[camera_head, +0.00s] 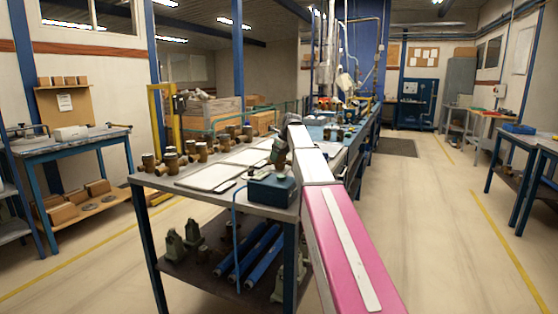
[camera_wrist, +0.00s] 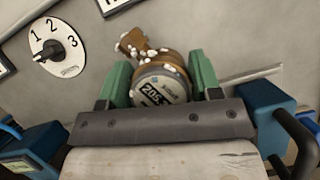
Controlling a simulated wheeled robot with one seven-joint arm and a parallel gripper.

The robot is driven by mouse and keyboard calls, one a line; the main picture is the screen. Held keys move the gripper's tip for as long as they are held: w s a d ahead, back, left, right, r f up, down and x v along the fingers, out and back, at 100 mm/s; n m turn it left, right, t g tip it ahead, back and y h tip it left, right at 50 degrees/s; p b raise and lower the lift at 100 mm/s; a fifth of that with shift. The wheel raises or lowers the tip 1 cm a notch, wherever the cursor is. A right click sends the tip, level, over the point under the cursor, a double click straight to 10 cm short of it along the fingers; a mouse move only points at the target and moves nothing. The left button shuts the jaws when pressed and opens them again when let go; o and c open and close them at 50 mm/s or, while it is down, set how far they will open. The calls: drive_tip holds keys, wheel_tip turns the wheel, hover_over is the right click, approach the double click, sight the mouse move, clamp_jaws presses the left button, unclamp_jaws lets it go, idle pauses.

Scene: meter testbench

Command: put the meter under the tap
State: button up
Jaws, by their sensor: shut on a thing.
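The meter (camera_wrist: 162,88) is in the wrist view, with a brown, brass-like body, white patches and a pale round face with dark figures that look like 205. Green jaw pads stand close against its left and right sides; my gripper (camera_wrist: 162,80) is shut on it. The meter's far end is turned up and to the left in the picture. In the head view my arm reaches forward over the near bench and I cannot clearly make out the meter in my gripper. I cannot pick out the tap for certain in either view.
In the wrist view a white dial (camera_wrist: 45,62) marked 1, 2, 3 has a black knob. A blue block (camera_wrist: 262,105) is at right. In the head view the near bench (camera_head: 190,184) carries several brass meters, pale trays and a blue box (camera_head: 270,191). Open floor (camera_head: 450,220) lies right.

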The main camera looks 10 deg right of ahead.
wheel_tip(320, 180, up, 4)
drive_tip(key=s+a+r, duration=0.6)
drive_tip(key=a, duration=0.4)
drive_tip(key=shift+r, duration=0.4)
